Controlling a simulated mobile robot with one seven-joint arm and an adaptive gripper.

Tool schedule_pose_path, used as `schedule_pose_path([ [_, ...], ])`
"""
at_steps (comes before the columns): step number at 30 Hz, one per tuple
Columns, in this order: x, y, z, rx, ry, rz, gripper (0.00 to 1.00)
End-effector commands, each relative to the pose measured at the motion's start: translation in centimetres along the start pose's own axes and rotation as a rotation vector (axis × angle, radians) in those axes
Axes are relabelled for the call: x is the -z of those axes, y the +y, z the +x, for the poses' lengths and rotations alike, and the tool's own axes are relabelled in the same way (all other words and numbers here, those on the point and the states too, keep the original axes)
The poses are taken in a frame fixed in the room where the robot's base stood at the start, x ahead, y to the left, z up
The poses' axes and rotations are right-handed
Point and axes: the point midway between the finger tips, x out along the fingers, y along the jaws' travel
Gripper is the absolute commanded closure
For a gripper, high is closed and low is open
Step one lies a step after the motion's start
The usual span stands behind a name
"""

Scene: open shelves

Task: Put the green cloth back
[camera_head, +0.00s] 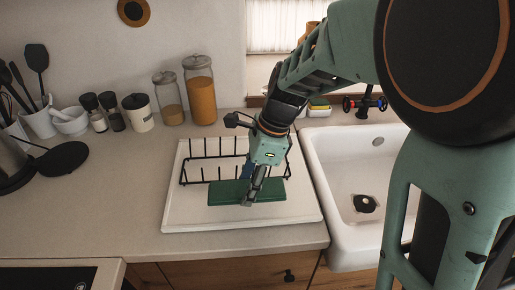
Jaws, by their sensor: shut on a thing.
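The green cloth (226,193) is a flat, dark green folded rectangle low over the front part of the white drainboard (186,217). My gripper (248,200) points down at the cloth's middle and is shut on it. The fingers cover part of the cloth. I cannot tell whether the cloth touches the board or is held slightly above it.
A black wire rack (205,157) stands on the board just behind the cloth. A white sink (345,185) lies to the right, with a sponge (319,104) behind it. Jars (200,92) and utensils line the wall. The counter (110,200) left of the board is clear.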

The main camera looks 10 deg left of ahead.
Motion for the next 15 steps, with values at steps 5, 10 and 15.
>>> schedule_pose_path([
  [5, -0.4, -0.3, 1.1, -0.001, 0.000, -0.001, 0.76],
  [10, 0.2, -0.4, 3.7, -0.002, 0.001, 0.001, 0.76],
  [15, 0.4, -0.4, 4.3, 0.002, -0.001, 0.000, 0.76],
])
